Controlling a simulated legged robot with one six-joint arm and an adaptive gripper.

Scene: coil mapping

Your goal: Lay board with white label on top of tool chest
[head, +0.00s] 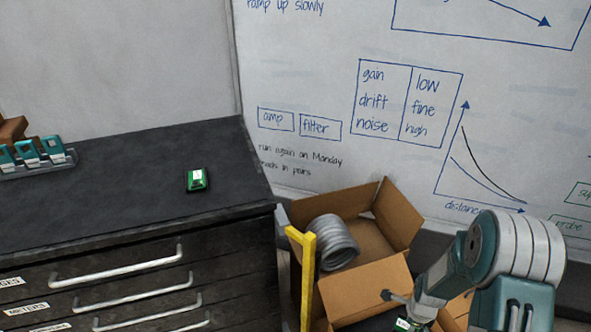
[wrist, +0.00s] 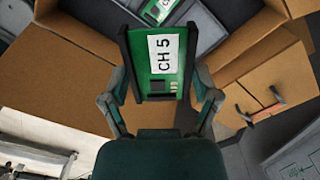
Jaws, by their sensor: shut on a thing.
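The board with a white label (wrist: 158,85) is green with black side edges, and its label reads "CH 5" in the wrist view. My gripper (wrist: 162,92) is shut on it, one finger at each side. In the head view a small green and white part of the board (head: 402,324) shows low at the bottom edge, under my arm. The tool chest (head: 110,185) stands at the left, with a dark flat top and drawers with pale handles. My gripper is to its right and lower than its top.
A small green device (head: 197,180) lies on the chest top, and teal tools in a rack (head: 38,158) stand at its left. An open cardboard box (head: 365,292) with a grey coil (head: 332,242) and a yellow post (head: 306,275) stand between chest and arm. The chest top's middle is clear.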

